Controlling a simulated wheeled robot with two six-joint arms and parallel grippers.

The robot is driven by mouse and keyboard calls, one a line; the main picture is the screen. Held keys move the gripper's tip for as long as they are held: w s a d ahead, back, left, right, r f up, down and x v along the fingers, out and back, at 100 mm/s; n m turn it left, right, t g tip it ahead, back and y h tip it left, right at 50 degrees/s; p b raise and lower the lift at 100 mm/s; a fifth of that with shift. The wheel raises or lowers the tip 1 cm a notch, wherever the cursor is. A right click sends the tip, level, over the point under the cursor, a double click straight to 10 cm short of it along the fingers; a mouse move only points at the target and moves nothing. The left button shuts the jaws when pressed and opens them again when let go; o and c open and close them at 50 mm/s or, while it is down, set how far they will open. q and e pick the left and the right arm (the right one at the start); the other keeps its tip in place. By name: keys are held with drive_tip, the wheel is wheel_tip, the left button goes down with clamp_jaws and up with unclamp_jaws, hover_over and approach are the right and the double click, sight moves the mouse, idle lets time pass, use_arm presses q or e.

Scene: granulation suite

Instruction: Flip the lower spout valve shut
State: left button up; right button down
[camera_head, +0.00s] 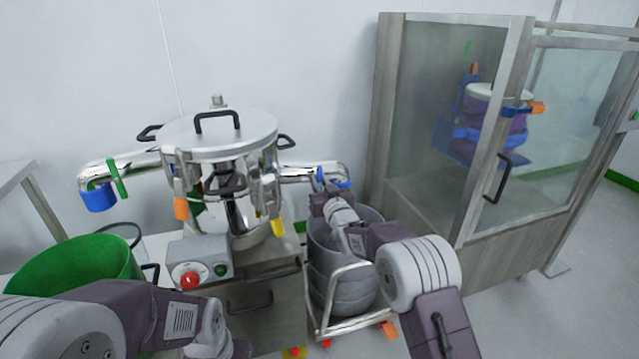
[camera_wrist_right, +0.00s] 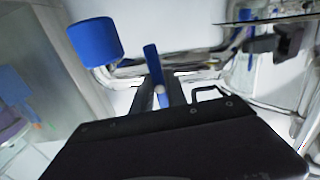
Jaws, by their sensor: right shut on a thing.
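The steel granulator pot (camera_head: 220,140) has a chrome spout on each side. The right spout (camera_head: 312,170) carries a blue lever (camera_head: 320,175) and a blue end cap (camera_head: 342,185). In the right wrist view the blue lever (camera_wrist_right: 153,65) stands upright between my fingers, with the blue cap (camera_wrist_right: 95,41) to its left. My right gripper (camera_head: 321,190) is shut on this lever; its fingertips also show in the wrist view (camera_wrist_right: 166,90). The left spout has a green lever (camera_head: 119,179) and a blue cap (camera_head: 97,198). My left gripper (camera_head: 218,340) is low at the bottom edge, its jaws unclear.
A wheeled rack with stacked grey tubs (camera_head: 340,283) stands below my right arm. A glass-doored cabinet (camera_head: 455,130) is at the right. A green bin (camera_head: 75,265) is at the left. A control box (camera_head: 200,262) with a red button sits in front of the pot.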

sight(320, 184)
drive_tip(key=shift+f, duration=0.15)
drive_tip(key=c, duration=1.3)
unclamp_jaws()
drive_tip(key=shift+s, duration=0.1)
drive_tip(key=v, duration=0.2)
drive_tip(key=p+v, duration=0.1)
drive_tip(key=v, duration=0.3)
drive_tip(key=shift+s+r+p, duration=0.15)
drive_tip(key=shift+r+p, duration=0.1)
drive_tip(key=shift+p, duration=0.1)
drive_tip(key=b+v, duration=0.1)
drive_tip(key=v, duration=0.1)
drive_tip(key=shift+s+d+f, duration=0.1)
drive_tip(key=shift+s+d, duration=0.05)
drive_tip(key=shift+s, duration=0.15)
